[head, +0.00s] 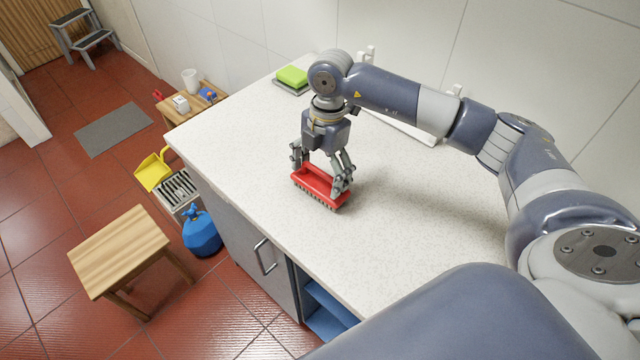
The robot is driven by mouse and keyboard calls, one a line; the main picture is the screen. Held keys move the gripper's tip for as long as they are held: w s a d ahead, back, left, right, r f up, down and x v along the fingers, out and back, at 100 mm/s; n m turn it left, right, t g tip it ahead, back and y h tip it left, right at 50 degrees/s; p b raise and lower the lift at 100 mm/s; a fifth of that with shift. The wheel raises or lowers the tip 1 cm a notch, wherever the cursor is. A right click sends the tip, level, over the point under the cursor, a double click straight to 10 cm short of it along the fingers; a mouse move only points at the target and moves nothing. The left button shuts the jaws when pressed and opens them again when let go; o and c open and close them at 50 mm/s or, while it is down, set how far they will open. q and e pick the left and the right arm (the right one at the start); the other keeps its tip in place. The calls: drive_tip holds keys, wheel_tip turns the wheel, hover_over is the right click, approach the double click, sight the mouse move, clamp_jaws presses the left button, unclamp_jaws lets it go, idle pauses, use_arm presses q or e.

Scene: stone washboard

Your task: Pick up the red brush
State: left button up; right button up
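The red brush (316,184) lies on the white speckled countertop (400,215), bristles down, near its front edge. My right gripper (321,174) is directly above and around the brush, pointing down. Its fingers are spread wide, one near the brush's left end and one near its right end. Whether the fingertips touch the brush cannot be told from this view. The fingers hide part of the brush's top. My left gripper is not in view.
A green sponge (292,75) lies on a tray at the counter's far left corner. A tap stands against the wall behind my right arm. The counter in front is clear.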

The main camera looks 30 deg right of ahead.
sight(321, 174)
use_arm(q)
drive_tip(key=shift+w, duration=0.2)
use_arm(e)
drive_tip(key=shift+r, duration=0.25)
drive_tip(key=r+b, duration=0.1)
drive_tip(key=s+r+b, duration=0.1)
drive_tip(key=shift+a+r, duration=0.15)
drive_tip(key=shift+r, duration=0.25)
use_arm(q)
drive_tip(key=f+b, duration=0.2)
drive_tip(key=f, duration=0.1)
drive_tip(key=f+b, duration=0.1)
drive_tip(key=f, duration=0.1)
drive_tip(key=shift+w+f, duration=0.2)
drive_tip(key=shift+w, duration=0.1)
use_arm(e)
drive_tip(key=s+a+r, duration=0.1)
drive_tip(key=s+a, duration=0.1)
drive_tip(key=s, duration=0.5)
drive_tip(key=s+a, duration=0.2)
drive_tip(key=s, duration=0.5)
drive_tip(key=shift+a+r, duration=0.35)
drive_tip(key=o, duration=0.5)
drive_tip(key=shift+c, duration=0.2)
drive_tip(key=c, duration=0.3)
drive_tip(key=shift+s, duration=0.1)
